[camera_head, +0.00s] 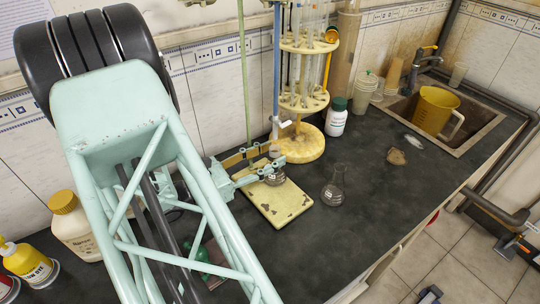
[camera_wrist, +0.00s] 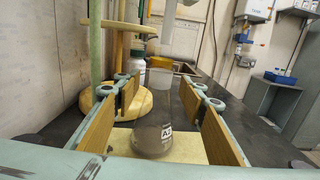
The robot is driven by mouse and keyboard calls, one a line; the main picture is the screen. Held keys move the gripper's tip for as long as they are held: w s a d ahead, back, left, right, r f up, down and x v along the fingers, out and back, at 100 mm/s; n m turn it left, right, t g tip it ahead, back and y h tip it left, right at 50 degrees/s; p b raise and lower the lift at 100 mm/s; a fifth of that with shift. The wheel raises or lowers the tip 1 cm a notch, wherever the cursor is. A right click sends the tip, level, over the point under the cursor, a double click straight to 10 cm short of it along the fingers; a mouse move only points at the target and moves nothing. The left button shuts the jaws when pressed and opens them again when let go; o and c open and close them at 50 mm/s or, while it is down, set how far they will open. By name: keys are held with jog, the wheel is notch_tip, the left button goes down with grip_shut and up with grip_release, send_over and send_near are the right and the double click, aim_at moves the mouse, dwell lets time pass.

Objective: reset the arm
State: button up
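My gripper (camera_head: 275,155) is open at the burette stand, and its two wood-padded fingers also show in the wrist view (camera_wrist: 162,95). A glass flask (camera_wrist: 155,125) with a label starting with "A" stands upright between the fingers, with visible gaps on both sides. In the head view the flask (camera_head: 275,177) is partly hidden by the near finger. It stands on the pale stand base (camera_head: 285,208), below the burette (camera_head: 276,80).
A second flask (camera_head: 333,190) stands on the dark bench to the right. A round yellowish rack (camera_head: 303,146) with tall glass tubes and a white bottle (camera_head: 336,120) stand behind. A sink with a yellow jug (camera_head: 433,110) is at far right. The front-right bench is clear.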

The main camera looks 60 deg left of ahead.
jog(key=shift+s, duration=0.15)
jog(key=shift+c, duration=0.7)
jog(key=s, duration=0.8)
jog(key=shift+s, duration=0.35)
dwell(0.8)
jog(key=shift+d, duration=0.15)
dwell(0.6)
